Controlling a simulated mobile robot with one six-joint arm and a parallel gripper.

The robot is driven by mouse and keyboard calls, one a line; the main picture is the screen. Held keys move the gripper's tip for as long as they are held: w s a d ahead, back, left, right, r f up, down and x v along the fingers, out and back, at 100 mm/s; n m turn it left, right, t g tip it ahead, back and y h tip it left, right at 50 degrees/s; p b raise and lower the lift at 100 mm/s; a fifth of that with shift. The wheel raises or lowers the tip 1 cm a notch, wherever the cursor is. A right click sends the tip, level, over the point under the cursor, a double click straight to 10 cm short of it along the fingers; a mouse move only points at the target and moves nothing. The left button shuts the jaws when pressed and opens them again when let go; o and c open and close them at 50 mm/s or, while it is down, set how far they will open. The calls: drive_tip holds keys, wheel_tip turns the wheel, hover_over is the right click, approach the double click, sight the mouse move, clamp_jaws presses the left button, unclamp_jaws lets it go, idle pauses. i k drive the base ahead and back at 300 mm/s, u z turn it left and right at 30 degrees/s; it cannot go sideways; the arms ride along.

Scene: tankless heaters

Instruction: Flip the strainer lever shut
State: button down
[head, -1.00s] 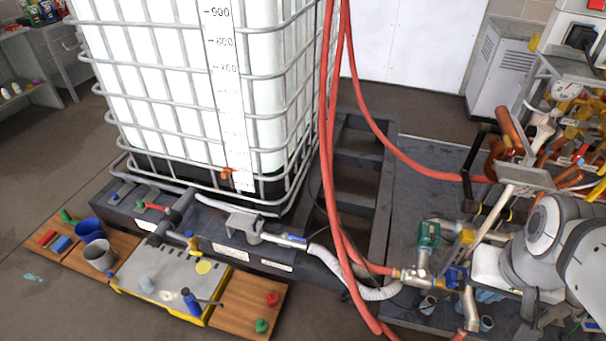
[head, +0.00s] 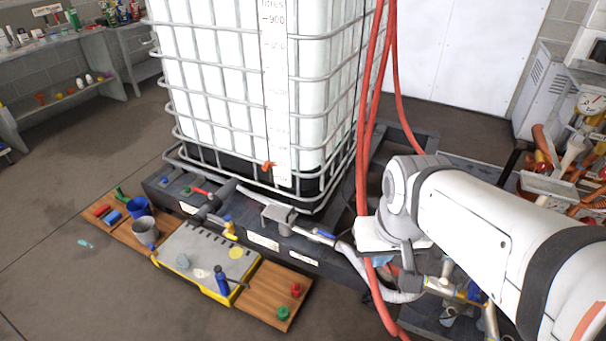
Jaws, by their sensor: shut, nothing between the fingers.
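I cannot tell for sure which part is the strainer lever. A lever with a blue handle (head: 324,234) sits on the pipe at the front of the dark tank base, beside a grey box-shaped fitting (head: 278,214). A red-handled lever (head: 201,192) lies further left on the same base. My gripper (head: 409,287) is a small dark shape below my white wrist, right of the blue handle and apart from it. It is shut and holds nothing. My arm hides most of the valves and pipes on the right.
A large white caged tank (head: 225,90) stands on the dark base. Red hoses (head: 366,130) hang at its right, and a pale hose (head: 372,284) runs below.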

sight(326, 234)
drive_tip(key=z, duration=0.05)
drive_tip(key=i, duration=1)
drive_tip(key=u, duration=0.05)
